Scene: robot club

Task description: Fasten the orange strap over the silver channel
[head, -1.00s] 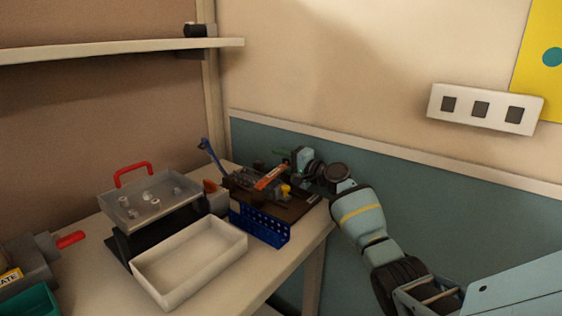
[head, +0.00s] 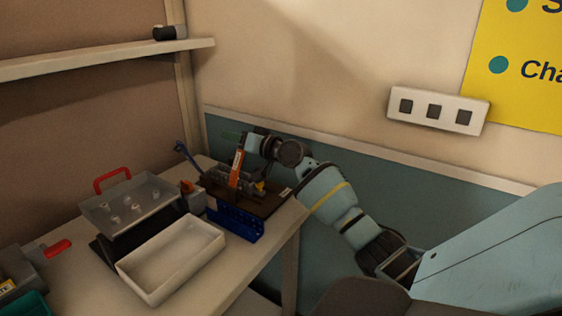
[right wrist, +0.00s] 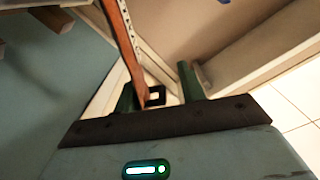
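The orange strap (head: 236,168) stands steeply up from the dark brown board (head: 268,204) at the table's far corner. My right gripper (head: 240,139) is at its upper end. In the right wrist view the strap (right wrist: 124,40) runs down to a black end piece with a square hole (right wrist: 157,96), between the green fingers of the gripper (right wrist: 158,88), which appear shut on it. A pale strip with dark holes beside the strap looks like the silver channel (right wrist: 129,28). In the head view the channel is small and hard to make out. My left gripper is out of view.
A blue perforated piece (head: 235,223) is at the board's front. A white tray (head: 155,291), a clear-topped case with a red handle (head: 112,180) and a grey device with a red lever (head: 57,248) occupy the table. A wall stands close behind the board.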

